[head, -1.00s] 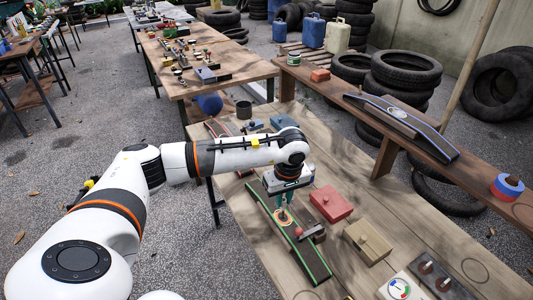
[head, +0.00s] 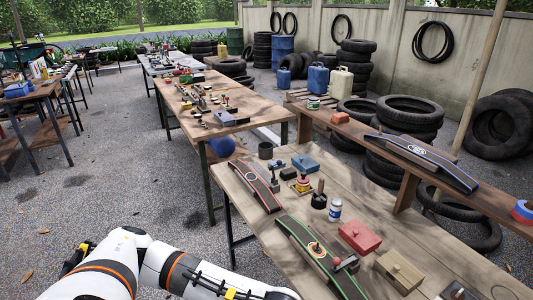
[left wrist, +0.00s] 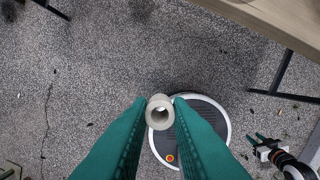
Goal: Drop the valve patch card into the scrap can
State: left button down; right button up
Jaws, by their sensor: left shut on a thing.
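My left gripper (left wrist: 160,103) shows in the left wrist view with its green fingers shut on a pale tube-like thing (left wrist: 159,113), seen end-on with a hollow middle. I cannot tell whether this is the valve patch card. The gripper is over the gravel, beside the table edge, and out of the head view. No flat card can be made out for sure. A dark open can (head: 265,150) stands at the far end of the near table; I cannot tell whether it is the scrap can. My right gripper (left wrist: 262,145) shows small at the right; its opening is unclear.

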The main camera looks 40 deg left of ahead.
aim_at(264, 155)
jog(key=i+j+z, duration=0.1)
jog(key=j, duration=0.5)
jog(key=i+j+z, duration=0.1)
jog(key=j, duration=0.55)
jog(key=i+j+z, duration=0.1)
jog(key=j, duration=0.55)
jog(key=i+j, duration=0.2)
jog(key=j, duration=0.45)
jog(key=l+z, duration=0.05)
